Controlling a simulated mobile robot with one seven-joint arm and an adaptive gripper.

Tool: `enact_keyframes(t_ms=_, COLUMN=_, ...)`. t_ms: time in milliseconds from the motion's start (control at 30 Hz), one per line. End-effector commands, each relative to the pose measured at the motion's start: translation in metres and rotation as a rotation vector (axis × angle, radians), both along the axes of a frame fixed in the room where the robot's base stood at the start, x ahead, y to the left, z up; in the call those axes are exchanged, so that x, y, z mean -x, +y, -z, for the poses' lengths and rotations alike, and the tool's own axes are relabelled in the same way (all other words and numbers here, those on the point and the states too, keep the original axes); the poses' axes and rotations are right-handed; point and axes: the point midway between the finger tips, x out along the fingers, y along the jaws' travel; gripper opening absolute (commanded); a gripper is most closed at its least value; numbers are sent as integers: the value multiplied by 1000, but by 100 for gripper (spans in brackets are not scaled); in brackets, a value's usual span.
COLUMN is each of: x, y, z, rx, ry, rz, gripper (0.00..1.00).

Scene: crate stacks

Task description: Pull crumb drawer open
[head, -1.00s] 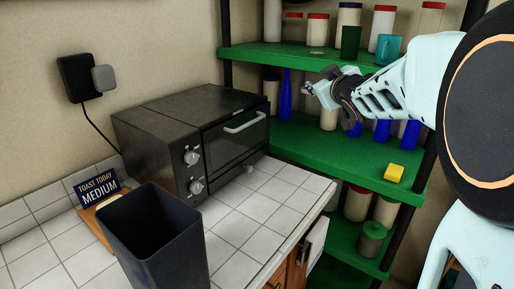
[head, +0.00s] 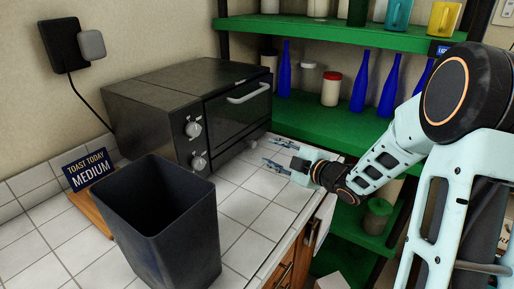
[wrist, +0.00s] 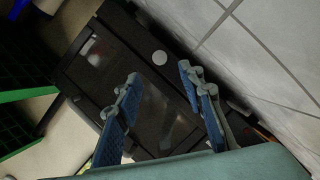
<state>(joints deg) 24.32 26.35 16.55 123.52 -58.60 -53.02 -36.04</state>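The black toaster oven (head: 188,103) stands on the tiled counter, its glass door (head: 238,117) shut under a light bar handle. Low on its front is a small round grey knob (head: 252,143), apparently that of the crumb drawer, whose outline is too dark to make out. The drawer looks shut. My gripper (head: 269,151) is open and empty, in front of the oven's lower front and a little to the right of the knob, apart from it. In the wrist view, a round knob (wrist: 159,57) shows beyond and between the two spread blue-padded fingers (wrist: 158,75).
A dark open bin (head: 160,225) stands in front of the oven at left, beside a "TOAST TODAY MEDIUM" sign (head: 88,168). Green shelves (head: 335,135) with bottles and jars stand behind my arm.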

Motion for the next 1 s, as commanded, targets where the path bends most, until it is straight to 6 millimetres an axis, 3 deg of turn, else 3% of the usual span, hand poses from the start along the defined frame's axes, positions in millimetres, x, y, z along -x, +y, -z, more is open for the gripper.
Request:
enact_keyframes(t_ms=400, x=-56, y=43, z=15, rx=-1, ry=0, rz=-1, gripper=36)
enact_keyframes(t_ms=833, x=-64, y=48, z=17, rx=0, ry=1, rz=2, gripper=36)
enact_keyframes(t_ms=1000, x=-64, y=48, z=17, rx=0, ry=1, rz=2, gripper=17)
